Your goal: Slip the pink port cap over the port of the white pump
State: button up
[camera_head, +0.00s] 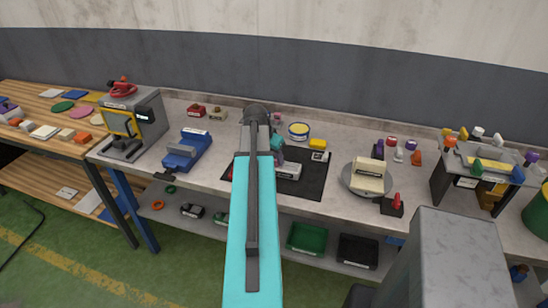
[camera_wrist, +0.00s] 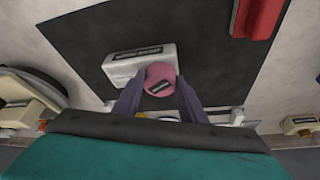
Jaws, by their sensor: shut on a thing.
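The pink port cap (camera_wrist: 160,78) shows in the wrist view with a dark label on its face. My gripper (camera_wrist: 159,92) is shut on it, one finger on each side. The white pump (camera_wrist: 124,66) lies on the black mat just beyond the fingertips, its label facing the camera. The cap covers part of the pump's right end in this view, and I cannot tell whether they touch. The pump's port is not visible. In the head view the white pump (camera_head: 289,172) lies on the mat, with my arm hiding the mat's left part; the cap is not clear there.
The black mat (camera_head: 314,185) has bare room right of the pump. A yellow block (camera_head: 317,143) and a yellow-rimmed tin (camera_head: 299,130) stand behind. A grey dish (camera_head: 350,184) with a cream block is at right, a blue vise (camera_head: 186,150) at left. A red object (camera_wrist: 257,16) lies near the mat's edge.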

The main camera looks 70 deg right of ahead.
jog(key=shift+f, duration=0.2)
jog(key=o, duration=1.1)
jog(key=shift+r, duration=0.1)
jog(key=shift+b+v, duration=1.85)
jog(key=shift+v, duration=4.95)
